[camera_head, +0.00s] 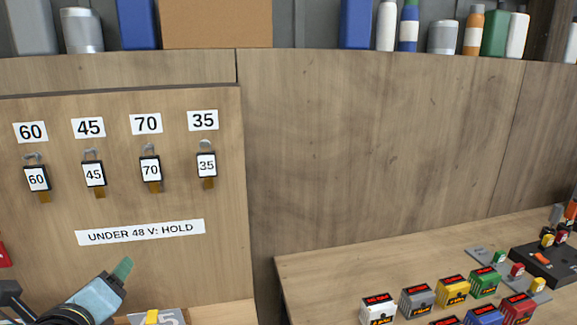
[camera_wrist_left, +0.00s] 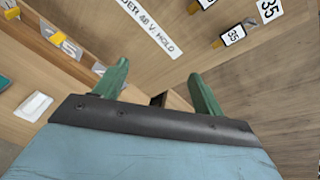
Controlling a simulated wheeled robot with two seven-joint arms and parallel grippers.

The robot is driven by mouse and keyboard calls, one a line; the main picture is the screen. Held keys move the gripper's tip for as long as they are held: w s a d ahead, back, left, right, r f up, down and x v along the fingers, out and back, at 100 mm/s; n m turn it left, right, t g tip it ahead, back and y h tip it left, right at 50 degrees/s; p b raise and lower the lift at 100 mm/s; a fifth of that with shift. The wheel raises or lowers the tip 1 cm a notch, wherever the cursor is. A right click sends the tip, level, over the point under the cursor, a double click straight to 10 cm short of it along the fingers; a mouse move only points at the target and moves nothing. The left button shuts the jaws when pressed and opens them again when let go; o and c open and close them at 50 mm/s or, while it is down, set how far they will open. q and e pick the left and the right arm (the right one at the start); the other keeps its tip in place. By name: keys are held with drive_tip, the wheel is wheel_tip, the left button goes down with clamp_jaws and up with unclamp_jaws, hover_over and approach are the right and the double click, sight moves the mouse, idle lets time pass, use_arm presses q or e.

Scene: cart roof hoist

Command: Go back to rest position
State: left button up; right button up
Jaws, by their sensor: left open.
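My left gripper (camera_head: 122,268) is at the lower left of the head view, in front of the wooden board, below the "UNDER 48 V: HOLD" label (camera_head: 140,232). In the left wrist view its two green fingers (camera_wrist_left: 160,85) stand wide apart with nothing between them. My right gripper is in neither view.
Tags marked 60 (camera_head: 37,178), 45 (camera_head: 94,174), 70 (camera_head: 151,169) and 35 (camera_head: 207,165) hang on hooks under matching labels. Several colored battery-like blocks (camera_head: 453,290) stand on the right-hand bench (camera_head: 330,270). Bottles and a cardboard box (camera_head: 215,22) line the shelf above.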

use_arm(q)
drive_tip(key=s+d+f+n+g+h, duration=0.1)
drive_tip(key=s+d+f+n+g, duration=0.25)
drive_tip(key=s+f+n, duration=0.5)
drive_tip(key=s+d+f+n+g+h, duration=0.2)
drive_tip(key=s+f+n+g, duration=0.2)
drive_tip(key=s+f+n, duration=0.4)
drive_tip(key=s+d+f+n+g+h, duration=0.1)
drive_tip(key=s+d+f+n+g, duration=0.25)
drive_tip(key=s+f+n, duration=0.4)
wheel_tip(320, 180, down, 33)
drive_tip(key=g+b, duration=0.1)
drive_tip(key=b, duration=0.7)
drive_tip(key=s+a+f+b, duration=0.2)
drive_tip(key=s+f+b, duration=0.1)
drive_tip(key=s+f, duration=0.5)
drive_tip(key=s+a+f+g+b, duration=0.1)
drive_tip(key=s+f+b, duration=0.3)
drive_tip(key=s+f, duration=0.4)
wheel_tip(320, 180, down, 7)
drive_tip(key=shift+s+a+r+g, duration=0.2)
drive_tip(key=shift+s+a+g, duration=0.05)
drive_tip(key=shift+a+g, duration=0.1)
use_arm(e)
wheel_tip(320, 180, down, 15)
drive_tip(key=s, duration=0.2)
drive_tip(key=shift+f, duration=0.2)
